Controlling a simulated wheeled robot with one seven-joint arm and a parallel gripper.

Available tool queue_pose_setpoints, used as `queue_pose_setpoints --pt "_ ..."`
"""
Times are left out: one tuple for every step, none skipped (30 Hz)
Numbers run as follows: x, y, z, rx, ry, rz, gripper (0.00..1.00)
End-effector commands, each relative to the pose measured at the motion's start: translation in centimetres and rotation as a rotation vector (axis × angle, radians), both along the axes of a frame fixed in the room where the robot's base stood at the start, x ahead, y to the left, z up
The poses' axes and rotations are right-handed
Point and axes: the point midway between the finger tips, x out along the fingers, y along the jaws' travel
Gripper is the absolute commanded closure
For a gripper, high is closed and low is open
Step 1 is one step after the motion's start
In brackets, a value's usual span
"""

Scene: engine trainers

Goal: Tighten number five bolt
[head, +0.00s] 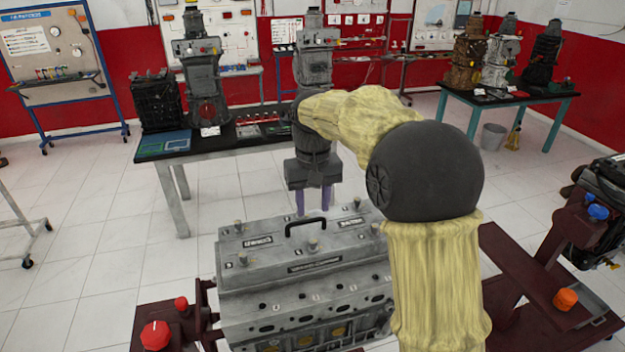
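A grey engine block (262,302) stands in front of me with a flat cover (275,255) on top. My gripper (313,204) points down over the back edge of the cover. Its two purple fingers are apart with nothing visible between them; their tips are near the cover's back edge.
A black handle (305,224) rises from the cover's middle. My arm hides the engine's right end. A dark red stand (520,270) with an orange knob (565,298) is at right. A table (215,148) with equipment stands behind. White floor is clear at left.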

Motion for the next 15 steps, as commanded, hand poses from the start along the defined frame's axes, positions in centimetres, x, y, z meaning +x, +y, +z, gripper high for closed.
queue_pose_setpoints --pt "0.0 0.1 1.0 0.003 -0.006 0.001 0.61" --pt "0.0 0.1 1.6 0.002 -0.005 0.002 0.61" --pt "0.0 0.1 2.4 0.001 -0.004 0.002 0.61" --pt "0.0 0.1 3.1 0.001 -0.004 0.002 0.61" --pt "0.0 0.1 3.6 0.002 -0.004 0.002 0.61" --pt "-0.1 0.1 4.4 0.001 -0.003 0.002 0.61" --pt "-0.1 0.1 4.9 0.001 -0.003 0.002 0.61" --pt "-0.1 0.1 5.3 0.000 -0.001 0.002 0.61" --pt "-0.1 0.1 5.8 0.000 -0.001 0.002 0.61" --pt "-0.1 0.1 6.2 0.000 0.000 0.002 0.61" --pt "-0.1 0.1 6.5 0.000 -0.001 0.002 0.61" --pt "-0.1 0.1 6.7 0.000 0.001 0.002 0.61" --pt "-0.2 0.1 6.9 -0.001 0.002 0.002 0.61" --pt "-0.2 0.1 7.0 -0.001 0.002 0.002 0.61" --pt "-0.2 0.1 7.1 -0.001 0.002 0.002 0.61"
